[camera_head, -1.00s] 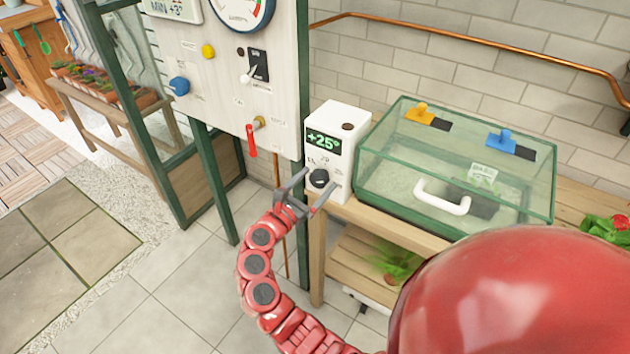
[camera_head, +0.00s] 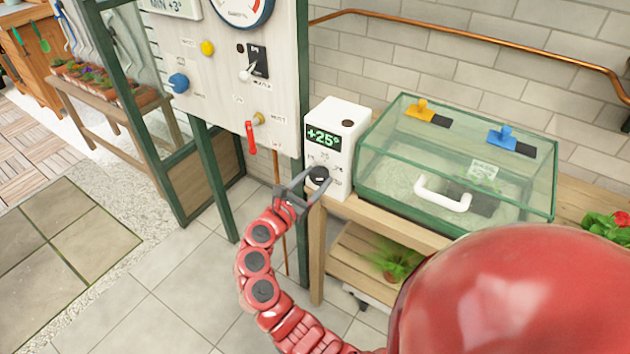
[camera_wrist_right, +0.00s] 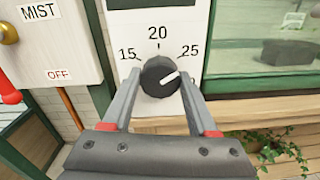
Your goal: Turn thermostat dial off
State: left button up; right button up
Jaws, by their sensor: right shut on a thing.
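The white thermostat box (camera_head: 345,135) stands on the wooden bench beside the glass propagator. Its green display reads +25°. Its black dial (camera_head: 318,174) is on the lower front face. In the right wrist view the dial (camera_wrist_right: 160,76) has a white pointer aimed toward the 25 mark, with 15 and 20 printed to the left and above. My right gripper (camera_head: 312,182) is at the dial, with one finger on each side of it, shut on the dial. It also shows in the right wrist view (camera_wrist_right: 160,92). My left gripper is out of view.
A glass propagator (camera_head: 455,165) with a white handle stands right of the thermostat. A control panel (camera_head: 225,75) with a red lever (camera_head: 251,138) and knobs is on the left. The wooden bench (camera_head: 400,228) edge runs below the thermostat.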

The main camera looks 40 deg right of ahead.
jog(key=shift+d+f+n+b, duration=0.1)
jog(key=shift+f+n+b, duration=0.5)
jog(key=shift+b, duration=1.35)
jog(key=shift+r+n+b, duration=0.3)
jog(key=shift+n+b, duration=0.4)
jog(key=shift+n, duration=0.1)
jog(key=shift+r+n, duration=0.2)
jog(key=shift+n, duration=0.4)
jog(key=shift+r+n, duration=0.1)
jog(key=shift+n, duration=0.9)
jog(key=n+p, duration=0.2)
jog(key=n, duration=0.1)
jog(key=shift+n, duration=0.3)
jog(key=n+p, duration=0.3)
jog(key=n, duration=0.1)
jog(key=shift+n, duration=0.3)
jog(key=n+p, duration=0.4)
jog(key=shift+s+r+n, duration=0.1)
jog(key=shift+r+n, duration=0.05)
jog(key=shift+n, duration=0.25)
jog(key=n+p, duration=0.4)
jog(key=shift+t, duration=0.4)
jog(key=n+p, duration=0.7)
jog(key=n, duration=0.1)
jog(key=shift+n+p, duration=1.15)
jog(key=shift+n, duration=0.05)
jog(key=shift+n+p, duration=1.05)
jog(key=shift+n, duration=0.35)
